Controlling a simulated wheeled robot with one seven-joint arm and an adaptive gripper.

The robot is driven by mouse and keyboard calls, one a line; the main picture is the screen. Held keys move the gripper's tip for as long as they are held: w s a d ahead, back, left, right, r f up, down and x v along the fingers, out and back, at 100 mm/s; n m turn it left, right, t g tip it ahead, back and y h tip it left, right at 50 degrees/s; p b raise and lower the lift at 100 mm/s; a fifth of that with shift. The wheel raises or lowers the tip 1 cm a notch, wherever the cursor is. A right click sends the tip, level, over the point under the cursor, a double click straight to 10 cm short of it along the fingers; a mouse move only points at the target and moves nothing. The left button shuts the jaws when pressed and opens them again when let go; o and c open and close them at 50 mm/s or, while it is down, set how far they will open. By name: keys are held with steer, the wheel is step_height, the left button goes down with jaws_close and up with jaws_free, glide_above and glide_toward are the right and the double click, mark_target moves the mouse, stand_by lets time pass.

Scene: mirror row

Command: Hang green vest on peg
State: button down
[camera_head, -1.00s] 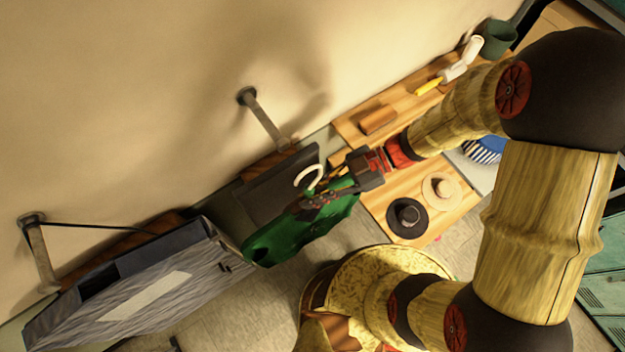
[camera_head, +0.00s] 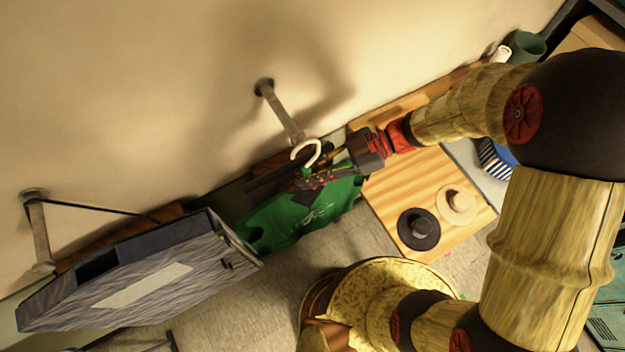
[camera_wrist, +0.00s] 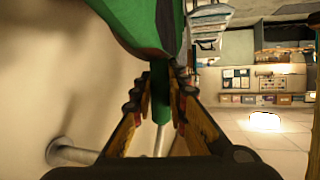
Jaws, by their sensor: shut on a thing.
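The green vest (camera_head: 300,212) hangs from a hanger with a white hook (camera_head: 304,152). My gripper (camera_head: 335,160) is shut on the vest's upper part, below the hook. In the wrist view the green cloth (camera_wrist: 160,95) runs between my fingertips (camera_wrist: 160,88). The bare grey peg (camera_head: 276,108) sticks out of the wall. The hook's top overlaps the peg's free end in the head view; I cannot tell whether they touch or the hook is around the peg. The peg also shows low in the wrist view (camera_wrist: 78,154).
A wooden bench (camera_head: 405,185) with a black hat (camera_head: 418,230) and a pale hat (camera_head: 457,204) stands at the right. The wall above the peg is clear.

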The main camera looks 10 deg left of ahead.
steer(key=w+a+f+b, duration=0.1)
steer(key=w+a, duration=0.3)
steer(key=w, duration=0.1)
steer(key=shift+w+a+f+b, duration=0.2)
steer(key=shift+w+a+b, duration=0.15)
steer(key=shift+a+b, duration=0.05)
stand_by(0.6)
steer(key=c, duration=1.7)
jaws_free()
steer(key=shift+o, duration=0.3)
steer(key=o, duration=0.6)
